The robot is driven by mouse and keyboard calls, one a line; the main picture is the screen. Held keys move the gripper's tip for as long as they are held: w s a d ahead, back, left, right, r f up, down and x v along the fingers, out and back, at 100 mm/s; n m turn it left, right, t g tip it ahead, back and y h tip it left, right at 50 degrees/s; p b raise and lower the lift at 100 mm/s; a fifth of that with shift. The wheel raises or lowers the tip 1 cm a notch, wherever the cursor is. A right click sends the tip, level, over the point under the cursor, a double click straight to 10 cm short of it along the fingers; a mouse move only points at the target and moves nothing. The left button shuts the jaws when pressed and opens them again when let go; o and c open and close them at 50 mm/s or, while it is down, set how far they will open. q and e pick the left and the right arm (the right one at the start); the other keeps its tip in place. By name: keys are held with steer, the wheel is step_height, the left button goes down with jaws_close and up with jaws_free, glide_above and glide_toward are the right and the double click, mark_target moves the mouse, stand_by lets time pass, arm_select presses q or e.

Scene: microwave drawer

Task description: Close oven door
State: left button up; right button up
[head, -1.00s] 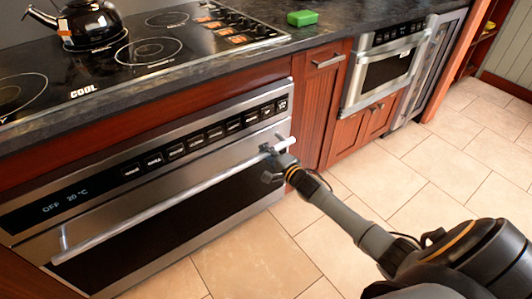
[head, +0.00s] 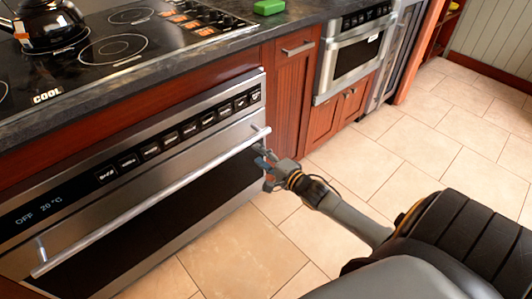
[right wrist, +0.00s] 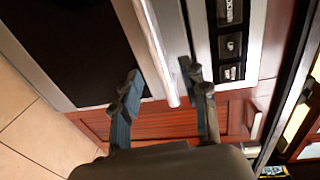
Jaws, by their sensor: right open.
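The oven (head: 150,185) is a wide stainless-steel front under the counter, with a black display reading OFF 20 °C. Its door (head: 185,205) has a dark window and a long bar handle (head: 150,200). The door looks flush with the front; I see no gap. My right gripper (head: 265,167) is open and empty, just below the handle's right end in the head view. In the right wrist view its fingers (right wrist: 160,90) show on either side of the bar handle (right wrist: 157,45); whether they touch it I cannot tell. My left gripper is out of view.
A cooktop (head: 95,45) with a kettle (head: 42,22) is on the dark counter, with a green sponge (head: 268,7) at its back edge. Wooden cabinets (head: 290,95) and a small microwave drawer (head: 355,50) stand to the right. The tiled floor (head: 450,120) is clear.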

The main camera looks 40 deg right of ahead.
steer(key=shift+s+d+r, duration=0.1)
steer(key=shift+s+r, duration=0.05)
steer(key=shift+s, duration=1)
